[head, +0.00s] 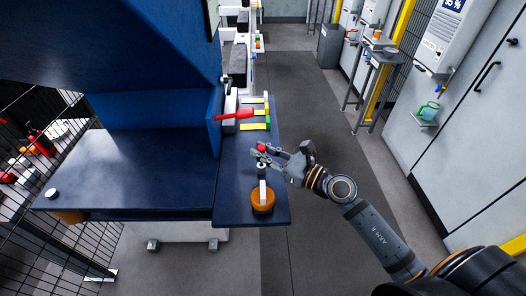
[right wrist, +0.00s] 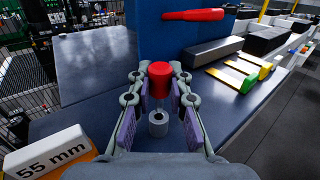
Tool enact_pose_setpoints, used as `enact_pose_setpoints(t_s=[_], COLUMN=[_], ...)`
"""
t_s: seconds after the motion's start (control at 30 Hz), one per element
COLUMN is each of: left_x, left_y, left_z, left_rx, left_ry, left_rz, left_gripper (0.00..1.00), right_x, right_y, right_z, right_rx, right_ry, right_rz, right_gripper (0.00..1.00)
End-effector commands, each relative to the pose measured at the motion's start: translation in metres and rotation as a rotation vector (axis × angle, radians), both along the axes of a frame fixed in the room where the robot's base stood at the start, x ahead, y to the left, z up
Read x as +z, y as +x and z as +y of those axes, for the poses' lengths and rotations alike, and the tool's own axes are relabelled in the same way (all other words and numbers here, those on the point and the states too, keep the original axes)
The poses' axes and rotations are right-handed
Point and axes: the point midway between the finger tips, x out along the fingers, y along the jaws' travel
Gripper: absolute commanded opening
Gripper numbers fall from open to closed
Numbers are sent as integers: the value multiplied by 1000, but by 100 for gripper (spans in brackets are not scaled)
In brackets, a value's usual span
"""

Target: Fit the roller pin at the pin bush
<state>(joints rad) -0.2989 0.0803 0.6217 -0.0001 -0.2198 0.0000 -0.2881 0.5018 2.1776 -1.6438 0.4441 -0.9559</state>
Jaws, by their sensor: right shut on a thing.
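The roller pin (right wrist: 160,78) has a red head and stands upright between the fingers of my right gripper (right wrist: 160,97). In the head view my right gripper (head: 268,153) comes in from the right, shut on the pin's red head (head: 261,148). The pin bush (right wrist: 158,125) is a short grey cylinder with a dark hole, directly below the pin in the right wrist view. The pin's lower end is partly hidden, so I cannot tell whether it is inside the hole. My left gripper is not in view.
A white block marked 55 mm (right wrist: 48,150) sits near an orange round base (head: 263,203) at the bench's front end. A red handle (head: 234,114) and several yellow strips (head: 252,127) lie farther back. The blue bench top (head: 235,190) is clear beside the bush.

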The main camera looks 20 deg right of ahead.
Motion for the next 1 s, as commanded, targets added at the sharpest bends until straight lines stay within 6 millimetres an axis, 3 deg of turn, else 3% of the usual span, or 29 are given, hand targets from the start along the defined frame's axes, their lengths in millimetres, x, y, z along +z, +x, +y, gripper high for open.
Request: enact_pose_setpoints(t_s=[1.0], left_x=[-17], left_y=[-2], left_z=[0], left_rx=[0], left_ry=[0], left_rz=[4], left_gripper=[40], right_x=[-18], right_y=[0], right_z=[0], right_rx=[0], right_ry=[1], right_rz=[1], right_gripper=[0])
